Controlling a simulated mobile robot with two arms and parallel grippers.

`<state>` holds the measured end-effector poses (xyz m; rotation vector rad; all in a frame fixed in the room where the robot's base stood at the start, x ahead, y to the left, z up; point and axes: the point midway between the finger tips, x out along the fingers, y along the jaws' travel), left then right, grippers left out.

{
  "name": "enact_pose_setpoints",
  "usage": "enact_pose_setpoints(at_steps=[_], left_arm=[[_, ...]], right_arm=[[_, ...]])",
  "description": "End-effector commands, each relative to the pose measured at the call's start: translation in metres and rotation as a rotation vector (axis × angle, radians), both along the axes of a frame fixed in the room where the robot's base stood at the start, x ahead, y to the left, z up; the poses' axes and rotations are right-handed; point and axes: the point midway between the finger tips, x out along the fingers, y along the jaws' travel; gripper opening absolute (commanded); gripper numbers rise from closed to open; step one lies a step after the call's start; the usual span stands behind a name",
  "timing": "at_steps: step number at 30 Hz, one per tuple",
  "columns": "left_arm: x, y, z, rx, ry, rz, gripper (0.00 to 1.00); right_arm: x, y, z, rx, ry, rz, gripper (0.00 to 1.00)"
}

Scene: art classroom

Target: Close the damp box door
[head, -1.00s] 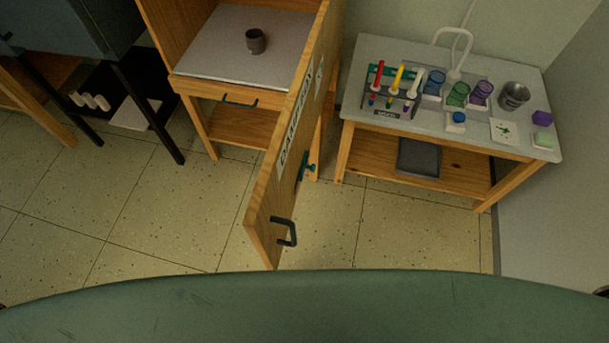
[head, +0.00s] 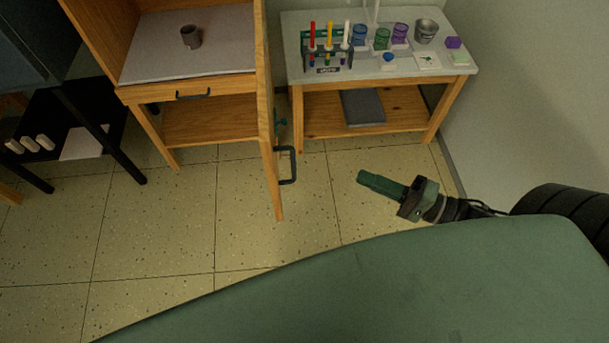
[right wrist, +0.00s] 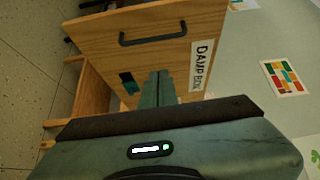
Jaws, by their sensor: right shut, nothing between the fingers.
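The damp box (head: 187,92) is a wooden cabinet at the upper left of the head view, its front open. Its door (head: 266,95) stands swung out toward me, seen nearly edge-on. A dark handle (head: 288,166) sticks out to the right near the door's free end. My right gripper (head: 366,178) is shut and empty, right of the handle and clearly apart from it, pointing left. In the right wrist view its shut fingers (right wrist: 158,88) point toward the door's labelled outer face (right wrist: 110,40). My left gripper is out of view.
A grey pot (head: 191,37) stands inside the box. A black shelf rack (head: 85,125) is at the left. Tiled floor (head: 165,235) before the box is clear.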

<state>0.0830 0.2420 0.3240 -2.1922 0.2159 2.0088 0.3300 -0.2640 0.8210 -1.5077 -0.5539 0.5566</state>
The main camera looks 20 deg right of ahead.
Motion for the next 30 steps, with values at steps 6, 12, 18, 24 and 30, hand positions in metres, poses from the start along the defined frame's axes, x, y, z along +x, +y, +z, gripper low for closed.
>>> enact_pose_setpoints(at_steps=[6, 12, 18, 24, 30], left_arm=[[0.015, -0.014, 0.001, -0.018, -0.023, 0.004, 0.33], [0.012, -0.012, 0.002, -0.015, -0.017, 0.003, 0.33], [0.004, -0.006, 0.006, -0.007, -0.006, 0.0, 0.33], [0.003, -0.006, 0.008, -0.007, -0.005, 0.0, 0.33], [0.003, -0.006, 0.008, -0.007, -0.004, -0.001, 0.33]], right_arm=[[0.025, 0.02, 0.001, 0.002, -0.007, -0.002, 0.0], [0.059, 0.048, 0.001, 0.001, -0.006, -0.003, 0.0], [0.076, 0.078, 0.001, 0.003, -0.001, -0.004, 0.0], [0.077, 0.098, -0.001, 0.001, 0.001, -0.004, 0.0], [0.078, 0.103, -0.002, -0.002, 0.001, -0.003, 0.0]])
